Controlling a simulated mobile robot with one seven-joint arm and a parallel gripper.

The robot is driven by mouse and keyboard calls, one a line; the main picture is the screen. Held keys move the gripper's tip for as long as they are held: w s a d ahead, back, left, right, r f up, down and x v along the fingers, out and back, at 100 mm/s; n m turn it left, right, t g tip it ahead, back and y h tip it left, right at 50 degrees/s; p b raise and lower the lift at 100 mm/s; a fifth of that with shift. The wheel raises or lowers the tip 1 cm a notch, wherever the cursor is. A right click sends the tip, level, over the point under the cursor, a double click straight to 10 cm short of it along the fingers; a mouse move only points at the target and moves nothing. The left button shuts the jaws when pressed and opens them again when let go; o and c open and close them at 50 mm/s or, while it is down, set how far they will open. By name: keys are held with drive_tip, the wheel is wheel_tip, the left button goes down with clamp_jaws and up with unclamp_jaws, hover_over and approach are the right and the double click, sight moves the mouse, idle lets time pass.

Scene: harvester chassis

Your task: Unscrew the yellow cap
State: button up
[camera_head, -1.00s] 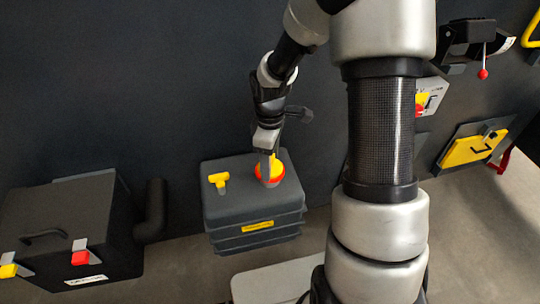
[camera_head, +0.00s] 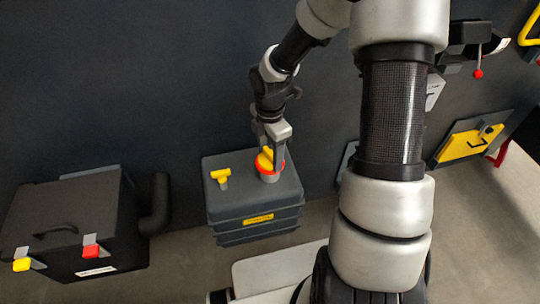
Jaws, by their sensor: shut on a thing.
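The yellow cap (camera_head: 264,161) stands over a red-orange ring (camera_head: 264,170) on the top of a dark grey ribbed tank (camera_head: 252,196). My gripper (camera_head: 271,160) comes down from above and is shut on the cap, hiding part of it. A light grey part of the gripper shows at the right of the cap, and a grey piece shows just below the ring. Whether the cap is still seated or raised from its seat I cannot tell.
A yellow T-shaped handle (camera_head: 221,178) sits on the tank left of the cap. A dark box (camera_head: 70,222) with red and yellow latches stands at the left, beside a black pipe (camera_head: 158,205). A yellow panel (camera_head: 470,145) is at the right. The dark wall is close behind.

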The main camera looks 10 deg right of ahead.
drive_tip(key=shift+r, duration=1.35)
